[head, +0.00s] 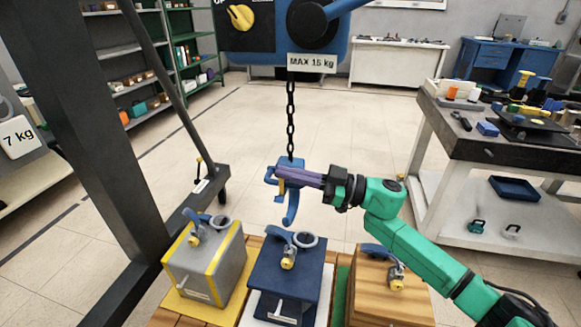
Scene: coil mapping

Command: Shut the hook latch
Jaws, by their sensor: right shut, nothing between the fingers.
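A blue hook (291,211) hangs at the end of a dark chain (290,120), below the blue hoist. A small yellow-brown latch piece (281,187) shows at the hook's left side, by my fingertips. My right gripper (285,175), with purple fingers, comes in from the right on a green arm. Its fingers are shut with nothing between them and overlap the upper part of the hook. They hide part of the hook and latch, so I cannot tell whether they touch the latch or whether it is fully closed. My left gripper is not in view.
Below the hook stand a grey block with yellow edges (189,272), a dark blue block (283,276) and a wooden block (376,294), with fittings on top. A dark post (90,130) rises at left. A cluttered workbench (470,143) stands at right. Open floor lies behind.

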